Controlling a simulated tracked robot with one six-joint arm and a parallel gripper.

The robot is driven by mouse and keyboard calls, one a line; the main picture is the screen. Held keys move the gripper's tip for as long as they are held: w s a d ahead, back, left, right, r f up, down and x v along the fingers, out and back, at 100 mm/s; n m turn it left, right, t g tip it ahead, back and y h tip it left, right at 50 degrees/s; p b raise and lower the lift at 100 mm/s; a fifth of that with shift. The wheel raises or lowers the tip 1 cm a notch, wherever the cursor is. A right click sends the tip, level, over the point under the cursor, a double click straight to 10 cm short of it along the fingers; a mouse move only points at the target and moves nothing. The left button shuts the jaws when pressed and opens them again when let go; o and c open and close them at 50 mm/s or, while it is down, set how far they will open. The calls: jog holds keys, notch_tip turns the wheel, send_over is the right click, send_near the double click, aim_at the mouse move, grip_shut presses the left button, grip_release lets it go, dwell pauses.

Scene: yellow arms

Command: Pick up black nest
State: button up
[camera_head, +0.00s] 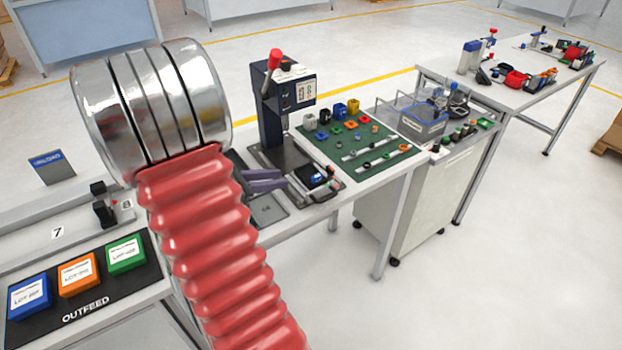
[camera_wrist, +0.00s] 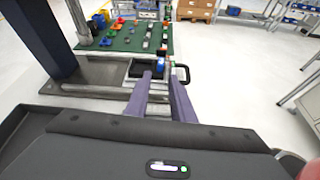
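The black nest (camera_head: 313,181) is a small dark block on the press base, with a small blue and white piece on or against it. In the wrist view the black nest (camera_wrist: 147,69) lies just beyond the fingertips, in a lighter frame. My gripper (camera_head: 283,179) has two purple fingers and hovers beside the press, left of the nest. In the wrist view my gripper (camera_wrist: 161,78) has its fingers apart with nothing between them, pointing toward the nest. The fingertips partly cover the nest's near side there.
The press (camera_head: 272,115) with a red-knobbed lever stands behind the nest. A green mat (camera_head: 335,155) with coloured parts lies to its right. Blue, orange and green boxes sit on the outfeed mat (camera_head: 120,282) at left.

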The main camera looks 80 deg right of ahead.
send_near(316, 176)
jog(key=shift+x, duration=2.05)
jog(key=shift+d+r, duration=0.1)
jog(key=shift+d, duration=0.05)
jog(key=shift+x, duration=2.5)
grip_shut()
